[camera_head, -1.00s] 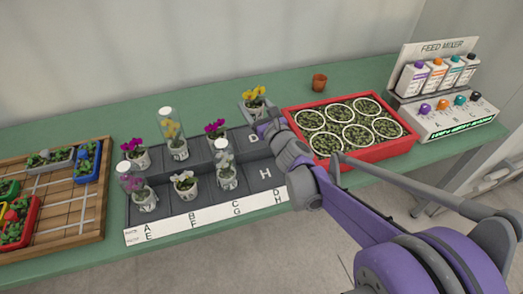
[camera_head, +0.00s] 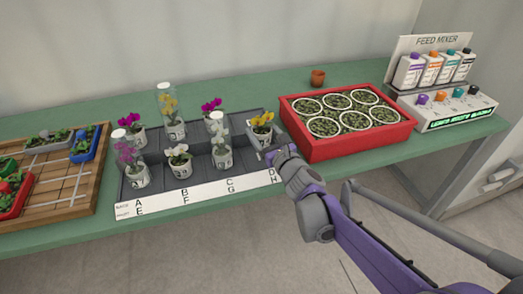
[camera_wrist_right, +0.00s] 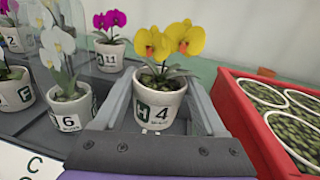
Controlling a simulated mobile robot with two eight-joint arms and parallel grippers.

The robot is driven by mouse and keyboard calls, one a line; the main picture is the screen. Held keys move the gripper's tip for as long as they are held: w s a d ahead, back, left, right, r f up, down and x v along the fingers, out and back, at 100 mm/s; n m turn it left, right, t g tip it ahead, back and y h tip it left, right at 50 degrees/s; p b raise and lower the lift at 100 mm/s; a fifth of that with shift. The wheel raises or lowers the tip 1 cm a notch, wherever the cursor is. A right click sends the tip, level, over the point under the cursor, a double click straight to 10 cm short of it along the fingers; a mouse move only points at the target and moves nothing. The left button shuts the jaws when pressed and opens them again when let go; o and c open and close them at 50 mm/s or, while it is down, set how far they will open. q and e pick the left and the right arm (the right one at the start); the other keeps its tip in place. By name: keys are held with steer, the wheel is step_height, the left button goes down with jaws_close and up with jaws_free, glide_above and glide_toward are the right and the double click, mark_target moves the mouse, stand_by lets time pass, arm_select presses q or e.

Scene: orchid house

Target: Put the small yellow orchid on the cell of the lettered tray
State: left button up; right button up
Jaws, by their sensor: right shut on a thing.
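The small yellow orchid (camera_head: 261,125) is in a white pot marked H 4, which shows plainly in the right wrist view (camera_wrist_right: 160,105). My right gripper (camera_head: 268,152) is shut on this pot, with a grey finger on each side of it. The pot is upright at the right end of the dark lettered tray (camera_head: 200,194). My arm hides part of the front right cell, and I cannot tell whether the pot touches the tray floor. My left gripper is not in view.
Several potted orchids stand in the tray, including a white one marked 6 (camera_wrist_right: 70,112) close left of my gripper. Some have clear covers, one over another yellow orchid (camera_head: 169,105). A red crate (camera_head: 360,143) of round pots stands close right. A feed mixer is farther right.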

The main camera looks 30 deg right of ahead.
mark_target(262, 144)
steer(key=shift+f+b, duration=0.75)
steer(key=shift+f, duration=1.55)
steer(key=shift+s, duration=0.1)
